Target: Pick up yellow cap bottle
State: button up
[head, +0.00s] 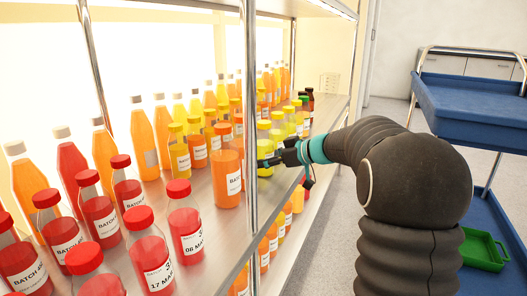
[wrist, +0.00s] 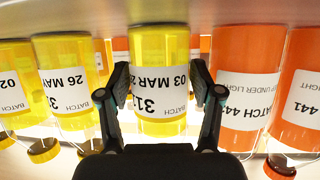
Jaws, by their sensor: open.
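In the wrist view, which shows the bottles upside down, a yellow bottle (wrist: 160,50) with a white label stands in the middle. The label shows "31" and "03 MAR". My gripper (wrist: 160,82) is open, with one finger on each side of this bottle. Whether the fingers touch it I cannot tell. Its cap end is hidden behind my gripper. In the head view my gripper (head: 272,160) reaches over the shelf edge among yellow bottles. A yellow-capped bottle (head: 264,149) shows just behind it.
In the wrist view, yellow bottles (wrist: 65,70) stand close on the left and orange ones (wrist: 245,75) close on the right. A shelf post (head: 250,120) rises left of my gripper. Red-capped bottles (head: 185,222) fill the near shelf. A blue cart (head: 470,105) stands at right.

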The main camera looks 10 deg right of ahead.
jog(key=c, duration=1)
jog(key=shift+r, duration=0.15)
